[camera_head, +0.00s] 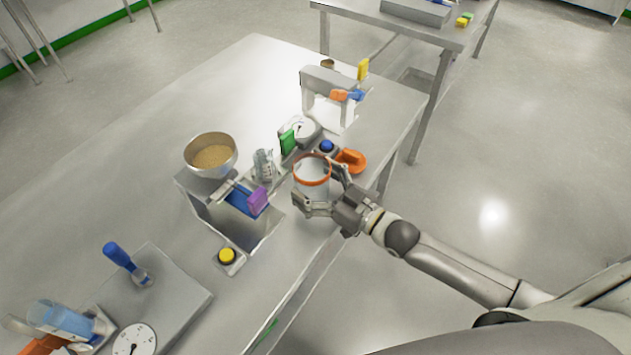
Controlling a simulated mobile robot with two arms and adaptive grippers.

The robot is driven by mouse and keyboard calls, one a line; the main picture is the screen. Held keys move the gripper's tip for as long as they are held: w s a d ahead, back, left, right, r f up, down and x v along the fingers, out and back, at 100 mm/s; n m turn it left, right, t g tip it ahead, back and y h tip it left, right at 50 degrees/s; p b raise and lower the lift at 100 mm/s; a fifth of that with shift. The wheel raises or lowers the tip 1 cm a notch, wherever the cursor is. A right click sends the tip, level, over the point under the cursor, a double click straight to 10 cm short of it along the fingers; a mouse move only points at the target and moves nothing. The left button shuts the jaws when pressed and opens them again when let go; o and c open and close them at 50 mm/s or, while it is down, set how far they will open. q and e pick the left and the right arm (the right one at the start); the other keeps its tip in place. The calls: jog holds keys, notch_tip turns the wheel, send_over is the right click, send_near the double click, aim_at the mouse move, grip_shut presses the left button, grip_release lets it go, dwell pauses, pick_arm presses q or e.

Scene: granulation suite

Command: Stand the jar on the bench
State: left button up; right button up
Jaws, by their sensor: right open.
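The jar (312,181), a pale vessel with an orange rim, is upright at the right-hand edge of the steel bench (150,135). Its mouth faces up. My right gripper (315,184) is open, with one finger on the near side of the jar and the other on the far side. Whether the fingers touch the jar cannot be told. The jar's base is partly hidden by the near finger, but it appears to rest on the bench. My left gripper is not in view.
An orange lid-like piece (351,160) and a blue knob (326,146) lie just beyond the jar. A steel box with a bowl of tan granules (211,156) stands to the left. A yellow button (227,256) is nearer. The bench's far left is clear.

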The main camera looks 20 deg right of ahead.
jog(key=shift+r, duration=0.2)
jog(key=shift+s+d+f, duration=0.1)
jog(key=shift+s+d, duration=0.05)
jog(key=shift+s, duration=0.05)
jog(key=v, duration=1.1)
jog(key=shift+s, duration=0.25)
jog(key=shift+d, duration=0.1)
jog(key=d+f+m+g+h, duration=0.1)
jog(key=d+f+h, duration=0.25)
jog(key=f, duration=0.65)
jog(key=d+f+m+g+h, duration=0.1)
jog(key=d+f+h, duration=0.3)
jog(key=f, duration=0.5)
jog(key=s+d+f+m+g+h, duration=0.1)
jog(key=s+d+f+g, duration=0.1)
jog(key=s+f, duration=0.35)
jog(key=s+d+f+m+g, duration=0.1)
jog(key=s+f, duration=0.1)
jog(key=f, duration=0.6)
jog(key=s+a+f+g, duration=0.4)
jog(key=s+f, duration=0.5)
jog(key=s, duration=0.3)
jog(key=s+a+f+g+h, duration=0.1)
jog(key=s+a+f+g, duration=0.3)
jog(key=s+f, duration=0.5)
jog(key=s+g, duration=0.1)
jog(key=s, duration=0.3)
jog(key=shift+s+a, duration=0.2)
jog(key=shift+s, duration=0.15)
